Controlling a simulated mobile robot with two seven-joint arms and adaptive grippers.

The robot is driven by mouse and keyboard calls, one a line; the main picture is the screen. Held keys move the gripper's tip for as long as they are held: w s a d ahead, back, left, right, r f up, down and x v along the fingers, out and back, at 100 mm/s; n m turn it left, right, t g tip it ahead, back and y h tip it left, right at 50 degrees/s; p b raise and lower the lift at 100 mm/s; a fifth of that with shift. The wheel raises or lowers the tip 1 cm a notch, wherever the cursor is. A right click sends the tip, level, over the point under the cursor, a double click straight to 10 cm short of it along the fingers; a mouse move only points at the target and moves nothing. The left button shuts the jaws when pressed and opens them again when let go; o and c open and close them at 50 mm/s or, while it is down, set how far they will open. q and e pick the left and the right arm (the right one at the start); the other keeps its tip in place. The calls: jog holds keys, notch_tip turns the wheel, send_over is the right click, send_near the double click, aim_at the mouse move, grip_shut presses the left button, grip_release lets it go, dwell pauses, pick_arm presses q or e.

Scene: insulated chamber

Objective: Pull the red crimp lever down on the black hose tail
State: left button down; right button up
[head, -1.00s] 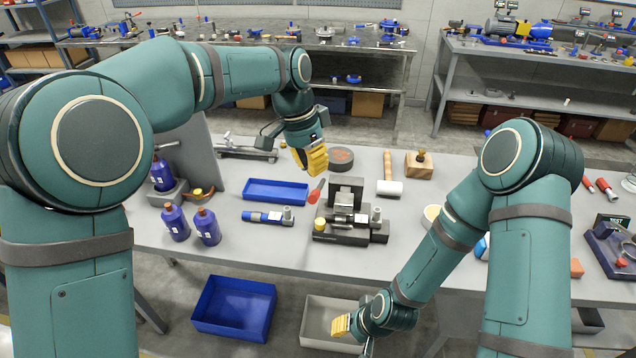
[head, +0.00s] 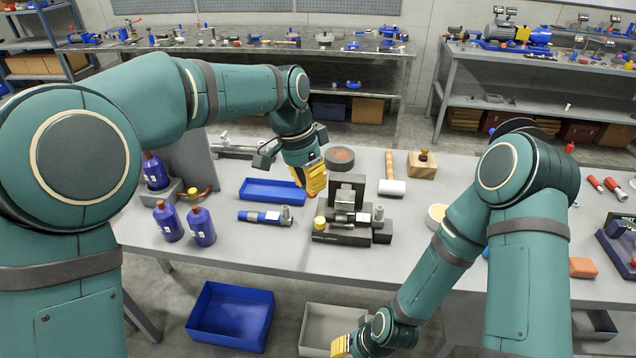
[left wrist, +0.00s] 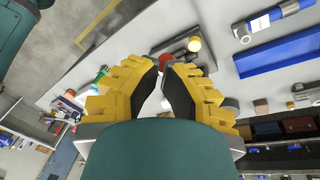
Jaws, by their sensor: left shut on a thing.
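The crimp fixture (head: 352,234) is a black base with a tall black block and silver clamp parts, on the grey bench. I cannot pick out the black hose tail for certain on it. The red crimp lever (head: 311,196) shows only as a small red bit below the fingertips, left of the tall block. My left gripper (head: 314,188) is shut on the lever, its yellow fingers hiding most of it. In the left wrist view, red (left wrist: 170,62) shows beyond the fingertips. My right gripper (head: 341,346) is low, in front of the bench, over the grey bin; its jaw state is unclear.
A yellow knob (head: 320,222) is at the fixture's left. A white-headed mallet (head: 391,187) and wooden block (head: 422,164) are right. Bins (head: 232,318) stand below.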

pick_arm(q)
jog(key=shift+s+a+f+b, duration=0.1)
jog(key=shift+s+f+b, duration=0.05)
jog(key=shift+f+b, duration=0.45)
jog(key=shift+s+f+b, duration=0.15)
jog(key=shift+f+b, duration=0.25)
jog(key=shift+f, duration=0.4)
notch_tip(320, 180, down, 10)
jog(key=s+b, duration=0.2)
jog(key=b, duration=0.4)
jog(key=shift+s+a+b, duration=0.15)
jog(key=shift+a+b, duration=0.1)
jog(key=shift+b, duration=0.05)
dwell(0.8)
jog(key=shift+w+d+r+p, duration=0.1)
jog(key=shift+w+r+p, duration=0.4)
jog(key=shift+r+p, duration=1.65)
jog(key=shift+w+d+r+p, duration=0.15)
jog(key=shift+w+r+p, duration=0.3)
jog(key=shift+r+p, duration=1.7)
jog(key=shift+w+d+r+p, duration=0.1)
jog(key=shift+w+r+p, duration=0.4)
jog(key=shift+r+p, duration=1.6)
